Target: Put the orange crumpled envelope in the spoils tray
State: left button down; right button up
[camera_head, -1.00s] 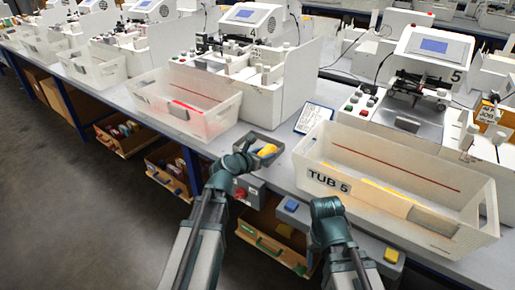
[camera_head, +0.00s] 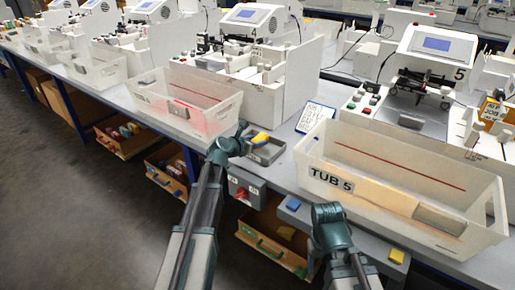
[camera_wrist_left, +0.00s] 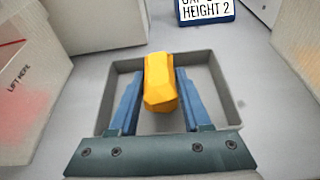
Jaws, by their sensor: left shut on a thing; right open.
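The orange crumpled envelope (camera_wrist_left: 160,82) is a faceted yellow-orange lump; it also shows in the head view (camera_head: 260,138). My left gripper (camera_head: 247,140) is shut on it, with the blue fingers on either side in the wrist view (camera_wrist_left: 155,100). The envelope is over the small grey tray (camera_head: 268,152), whose rim surrounds it in the wrist view (camera_wrist_left: 222,90). I cannot tell whether it touches the tray floor. My right gripper (camera_head: 327,212) is at the bench's front edge, empty as far as I see; its fingertips are mostly hidden.
The TUB 5 bin (camera_head: 480,235) stands right of the tray, another white bin (camera_head: 215,122) left of it. A text card (camera_head: 314,117) stands behind the tray. A red-switched box (camera_head: 246,190) hangs below the bench front.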

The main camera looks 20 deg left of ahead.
pick_arm(q)
jog(key=shift+f+b, duration=0.55)
jog(key=shift+f, duration=0.55)
jog(key=shift+c, duration=1.8)
grip_release()
jog(key=shift+r, duration=0.1)
pick_arm(e)
jog(key=shift+f, duration=0.95)
pick_arm(q)
jog(key=shift+r, duration=0.15)
jog(key=p+v, duration=0.5)
jog(key=v, duration=0.7)
pick_arm(e)
notch_tip(320, 180, up, 5)
jog(key=shift+f, duration=0.1)
